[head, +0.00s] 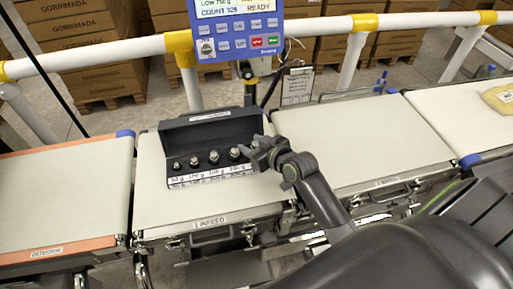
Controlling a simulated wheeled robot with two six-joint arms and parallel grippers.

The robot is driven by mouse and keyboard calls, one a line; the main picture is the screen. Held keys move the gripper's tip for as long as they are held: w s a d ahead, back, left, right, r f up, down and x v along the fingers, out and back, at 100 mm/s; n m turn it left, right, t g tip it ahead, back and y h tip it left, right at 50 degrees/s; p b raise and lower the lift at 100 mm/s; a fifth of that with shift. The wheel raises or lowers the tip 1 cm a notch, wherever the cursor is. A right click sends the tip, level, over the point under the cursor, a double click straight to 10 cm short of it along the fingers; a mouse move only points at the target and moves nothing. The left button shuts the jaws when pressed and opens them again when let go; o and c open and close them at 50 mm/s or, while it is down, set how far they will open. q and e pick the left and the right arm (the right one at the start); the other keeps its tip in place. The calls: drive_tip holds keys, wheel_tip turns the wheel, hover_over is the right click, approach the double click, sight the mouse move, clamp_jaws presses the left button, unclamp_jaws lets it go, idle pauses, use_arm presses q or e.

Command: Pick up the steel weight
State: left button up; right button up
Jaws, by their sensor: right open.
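Several small steel weights (213,157) stand in a row in an open dark case (210,127). The case sits on the pale infeed belt, and a white strip with gram labels (212,176) runs along its front. My right gripper (262,154) is open at the right end of the row, close to the rightmost weights. It hides part of that end of the case, so I cannot tell whether it touches a weight. My left gripper is not in view.
A blue control panel (238,42) on a post stands behind the case. A white rail with yellow joints (179,41) crosses behind the belts. An empty belt (365,140) lies right of the case, and the detector belt (65,195) lies left. A yellowish packet (499,97) lies far right.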

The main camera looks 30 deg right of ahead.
clamp_jaws()
idle(0.3)
